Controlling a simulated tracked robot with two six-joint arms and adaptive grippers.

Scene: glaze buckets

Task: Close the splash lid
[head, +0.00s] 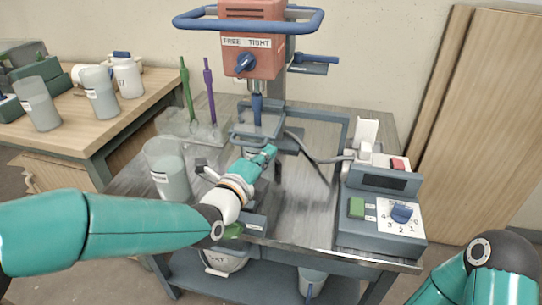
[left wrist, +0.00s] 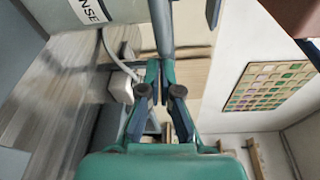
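The splash lid appears to be the clear panel with a blue frame (head: 268,122) around the mixer's shaft, in the middle of the head view; how far it is open I cannot tell. A blue bar (head: 246,138) runs along its near side. My left gripper (head: 268,151) is just in front of and below this frame, its fingertips close to it. In the left wrist view its fingers (left wrist: 161,70) are nearly together, and a grey bar (left wrist: 161,28) shows at the fingertips; I see no clear grip on it. My right gripper is out of view.
The red mixer head (head: 252,50) with a blue guard rail stands above. A clear bucket (head: 168,168) is left of my gripper, with a tray (head: 207,130) behind it. A control box (head: 382,215) stands right.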

